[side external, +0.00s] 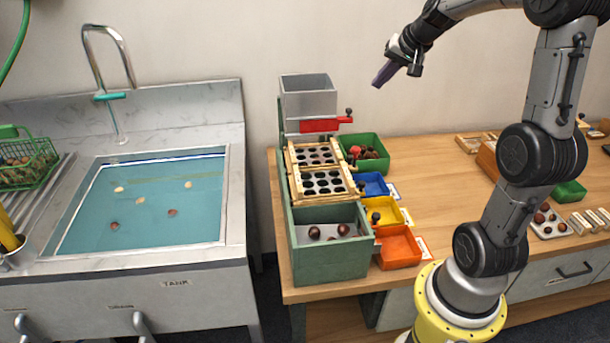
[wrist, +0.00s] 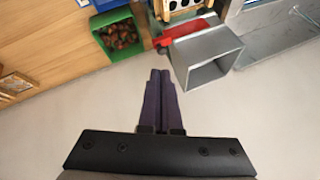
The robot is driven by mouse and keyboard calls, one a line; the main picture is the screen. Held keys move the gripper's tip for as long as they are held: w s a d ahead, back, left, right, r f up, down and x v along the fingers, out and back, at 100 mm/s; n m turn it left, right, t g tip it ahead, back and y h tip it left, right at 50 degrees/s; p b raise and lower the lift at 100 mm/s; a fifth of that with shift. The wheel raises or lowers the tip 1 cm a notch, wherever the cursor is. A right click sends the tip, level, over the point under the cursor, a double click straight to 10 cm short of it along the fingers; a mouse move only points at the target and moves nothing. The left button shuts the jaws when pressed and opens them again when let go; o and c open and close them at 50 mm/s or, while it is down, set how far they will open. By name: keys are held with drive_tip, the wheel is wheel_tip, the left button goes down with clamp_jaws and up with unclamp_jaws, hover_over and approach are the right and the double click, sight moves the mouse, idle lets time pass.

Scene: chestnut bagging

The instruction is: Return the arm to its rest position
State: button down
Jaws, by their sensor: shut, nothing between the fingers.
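My gripper (side external: 382,76) is raised high in the air above the back part of the wooden bench, to the right of the grey hopper. Its purple fingers point down and to the left in the side view. In the wrist view the two fingers of my gripper (wrist: 160,75) lie side by side, shut, with nothing between them. The gripper touches nothing.
The grey hopper (side external: 308,103) with a red slide (side external: 320,125) tops the sorting rack, left of my gripper. A green bin (side external: 366,165) of chestnuts and blue, yellow and orange trays stand beside the rack. A water tank (side external: 148,200) is at left.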

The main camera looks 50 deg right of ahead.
drive_tip(key=s+a+r+n+t+y, duration=0.1)
drive_tip(key=a+r+n, duration=0.2)
drive_tip(key=a, duration=0.8)
drive_tip(key=s+a+r+n+y, duration=0.15)
drive_tip(key=a+n, duration=0.25)
drive_tip(key=a, duration=0.6)
drive_tip(key=s+a+f+n+g, duration=0.1)
drive_tip(key=s+a+f+n, duration=0.1)
drive_tip(key=s, duration=0.5)
drive_tip(key=s+a+f+n+g, duration=0.1)
drive_tip(key=s+a+f+n, duration=0.2)
drive_tip(key=s+a+f, duration=0.2)
drive_tip(key=s, duration=0.3)
drive_tip(key=shift+s+f, duration=0.25)
drive_tip(key=shift+f, duration=0.15)
